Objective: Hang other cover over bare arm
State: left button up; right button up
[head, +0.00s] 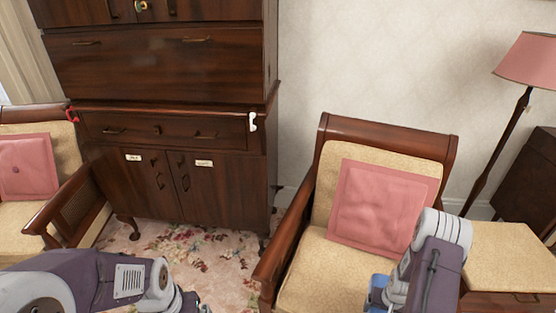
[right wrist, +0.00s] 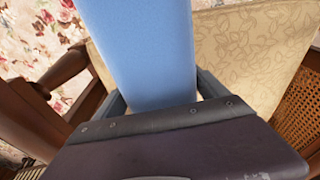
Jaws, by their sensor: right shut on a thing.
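The right armchair has a patterned beige seat (head: 325,270) and dark wooden arms. Its left arm (head: 285,235) shows bare wood in the head view; its right arm is mostly hidden behind my right arm. My right gripper (right wrist: 155,98) is shut on a light blue piece, which looks like the cover (right wrist: 140,45). The cover is over the beige seat in the right wrist view, and a small part of it shows at the bottom of the head view (head: 378,283). My left forearm enters at the bottom left; its gripper is out of frame.
A pink cushion (head: 383,207) leans on the chair back. Another armchair with a pink cushion (head: 25,168) stands left. A tall wooden cabinet (head: 170,150) stands behind. A beige-topped piece (head: 510,250) and a floor lamp (head: 528,60) are right. Flowered rug (head: 190,245) lies between the chairs.

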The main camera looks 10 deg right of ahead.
jog(key=shift+n, duration=0.6)
jog(key=w+r, duration=0.1)
jog(key=w+a+r, duration=0.2)
jog(key=w, duration=0.1)
jog(key=shift+r, duration=0.35)
jog(key=w+a+r+n, duration=0.2)
jog(key=a+r, duration=0.7)
jog(key=w+a+r+n+y, duration=0.1)
jog(key=w+a+r+n, duration=0.1)
jog(key=a+r, duration=0.7)
jog(key=shift+w+a+r, duration=0.35)
jog(key=shift+w+a, duration=0.05)
jog(key=shift+w, duration=0.2)
